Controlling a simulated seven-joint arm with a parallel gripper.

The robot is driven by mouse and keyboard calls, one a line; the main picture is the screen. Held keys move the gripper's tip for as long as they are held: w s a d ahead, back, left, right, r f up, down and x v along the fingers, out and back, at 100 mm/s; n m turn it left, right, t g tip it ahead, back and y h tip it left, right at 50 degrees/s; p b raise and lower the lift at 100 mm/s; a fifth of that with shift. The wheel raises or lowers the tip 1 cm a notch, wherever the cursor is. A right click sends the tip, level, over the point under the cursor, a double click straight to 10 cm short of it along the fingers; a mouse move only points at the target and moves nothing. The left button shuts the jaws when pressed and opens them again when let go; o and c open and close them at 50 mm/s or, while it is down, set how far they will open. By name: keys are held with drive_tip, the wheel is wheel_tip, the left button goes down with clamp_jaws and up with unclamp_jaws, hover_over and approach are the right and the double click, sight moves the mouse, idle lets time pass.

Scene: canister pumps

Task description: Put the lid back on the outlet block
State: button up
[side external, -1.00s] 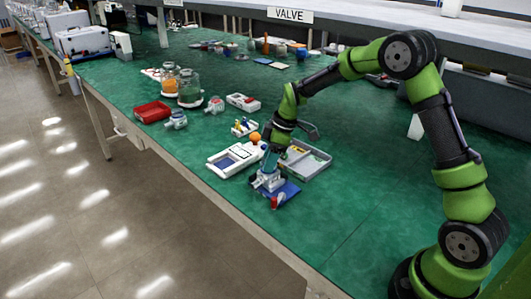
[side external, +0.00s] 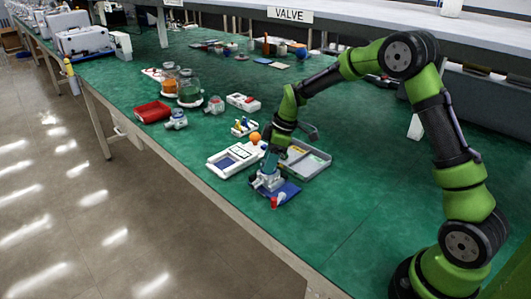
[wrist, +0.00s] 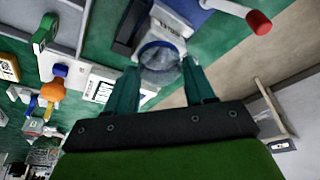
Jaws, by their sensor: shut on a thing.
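The outlet block (side external: 267,184) is a pale grey and white body on a blue pad (side external: 288,191) near the table's front edge. In the wrist view, the block's light body (wrist: 172,25) shows just beyond my fingers. My gripper (wrist: 163,68) has its two teal fingers on either side of a round, greyish, translucent lid with a blue rim (wrist: 160,57), and is shut on it. In the side view, my gripper (side external: 271,168) points down right at the top of the block. The fingers and lid are small there, so I cannot tell whether the lid is seated.
A red-tipped handle (wrist: 258,22) sticks out beside the block. A white device with a blue panel (side external: 235,158) stands close left, and a grey tray (side external: 308,163) lies behind right. A red bin (side external: 152,112) and jars (side external: 190,91) stand farther left. The table at right is clear.

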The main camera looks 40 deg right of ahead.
idle(0.3)
drive_tip(key=o, duration=1.4)
drive_tip(key=shift+r, duration=3.5)
drive_tip(key=shift+c, duration=0.3)
clamp_jaws()
drive_tip(key=shift+f, duration=0.1)
